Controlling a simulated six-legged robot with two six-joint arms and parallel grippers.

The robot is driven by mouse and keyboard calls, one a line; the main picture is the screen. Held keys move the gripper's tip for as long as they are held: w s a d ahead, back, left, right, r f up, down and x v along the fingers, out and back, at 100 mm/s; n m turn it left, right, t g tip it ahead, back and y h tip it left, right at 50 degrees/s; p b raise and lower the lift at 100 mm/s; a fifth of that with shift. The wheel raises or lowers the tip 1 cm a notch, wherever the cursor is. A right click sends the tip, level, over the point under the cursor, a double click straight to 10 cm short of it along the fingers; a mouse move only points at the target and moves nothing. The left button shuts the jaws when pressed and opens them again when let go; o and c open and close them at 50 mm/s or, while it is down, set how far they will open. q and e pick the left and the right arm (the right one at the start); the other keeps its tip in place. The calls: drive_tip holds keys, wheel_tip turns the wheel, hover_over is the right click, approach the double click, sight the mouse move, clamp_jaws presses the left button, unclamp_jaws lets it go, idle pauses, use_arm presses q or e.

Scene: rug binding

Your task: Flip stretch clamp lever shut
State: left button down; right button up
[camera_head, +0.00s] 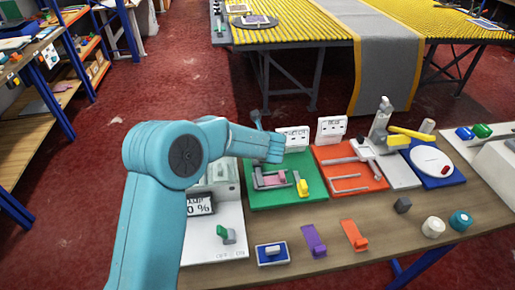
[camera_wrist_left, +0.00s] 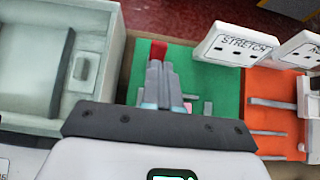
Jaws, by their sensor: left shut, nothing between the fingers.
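The green board (camera_head: 288,200) lies on the bench beside a white sign (camera_head: 294,138), which reads STRETCH in the wrist view (camera_wrist_left: 238,44). On it are a grey frame with a pink piece (camera_head: 273,179) and a yellow block (camera_head: 303,188). My left arm reaches over the board's back left part and hides it in the head view. In the wrist view my left gripper (camera_wrist_left: 157,70) is shut and empty. A red piece (camera_wrist_left: 158,49) shows just beyond its fingertips, possibly the lever's end; I cannot tell whether they touch. My right gripper is not in view.
An orange board (camera_head: 352,179) and a blue board (camera_head: 437,172) lie to the right. A grey-white box (camera_wrist_left: 58,65) stands close left of the gripper. Purple (camera_head: 314,242) and orange (camera_head: 354,236) clips lie along the front edge.

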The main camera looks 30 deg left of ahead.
use_arm(q)
wheel_tip(320, 180, up, 8)
drive_tip(key=s+d, duration=0.1)
drive_tip(key=shift+s+d+f, duration=0.25)
drive_tip(key=shift+s+d, duration=0.05)
drive_tip(key=shift+d, duration=0.05)
drive_tip(key=shift+s, duration=0.15)
drive_tip(key=shift+d, duration=0.1)
